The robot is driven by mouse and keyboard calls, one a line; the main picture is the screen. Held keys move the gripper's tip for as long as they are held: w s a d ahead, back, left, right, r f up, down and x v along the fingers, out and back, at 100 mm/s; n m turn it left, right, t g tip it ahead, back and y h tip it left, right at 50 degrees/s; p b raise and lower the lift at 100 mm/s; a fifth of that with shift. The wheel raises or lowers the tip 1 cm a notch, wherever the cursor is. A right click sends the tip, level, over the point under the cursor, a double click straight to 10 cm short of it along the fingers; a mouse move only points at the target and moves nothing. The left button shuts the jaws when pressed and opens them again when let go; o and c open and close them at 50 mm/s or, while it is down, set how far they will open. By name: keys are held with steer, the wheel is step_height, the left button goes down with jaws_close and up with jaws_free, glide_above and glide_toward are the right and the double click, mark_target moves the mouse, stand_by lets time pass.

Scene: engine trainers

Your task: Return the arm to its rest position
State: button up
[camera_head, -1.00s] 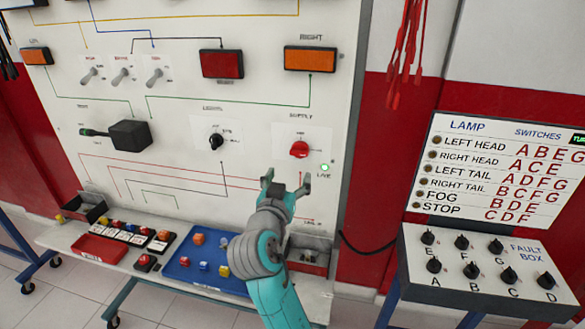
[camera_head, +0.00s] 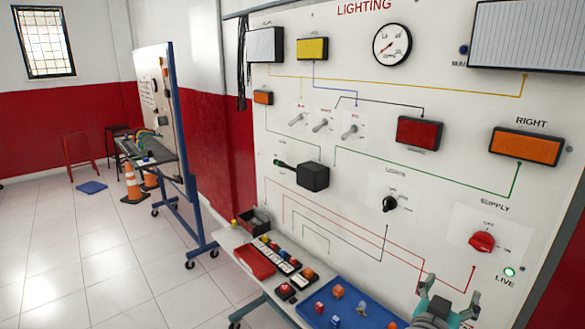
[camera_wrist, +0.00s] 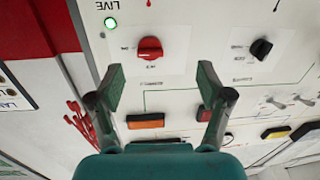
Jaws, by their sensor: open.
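My gripper (camera_head: 447,298) is at the lower right of the head view, in front of the lighting panel (camera_head: 330,225) and below its red supply knob (camera_head: 481,242). Its two fingers are apart with nothing between them. In the wrist view my gripper (camera_wrist: 162,95) shows both fingers spread, with the panel upside down behind them. The red supply knob (camera_wrist: 150,48) and the lit green live lamp (camera_wrist: 111,22) show beyond the fingers. Most of my arm is out of the head view.
A shelf under the panel holds a blue tray (camera_head: 352,292) with small blocks, a red tray (camera_head: 254,262) and a dark box (camera_head: 254,220).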

steer(key=s+a+f+n+t+y, duration=0.1)
steer(key=s+a+f+n+y, duration=0.35)
steer(key=s+f, duration=0.45)
steer(key=s+a+f+n+t+y, duration=0.2)
steer(key=s+a+f+n+y, duration=0.35)
steer(key=f, duration=0.65)
steer(key=s+a+r+y, duration=0.1)
steer(key=s+a, duration=0.1)
steer(key=s, duration=1.2)
steer(key=s+a+m+y, duration=0.1)
steer(key=s+a+y, duration=0.1)
steer(key=s, duration=1.1)
steer(key=shift+s+a+r, duration=0.35)
steer(key=shift+a, duration=0.5)
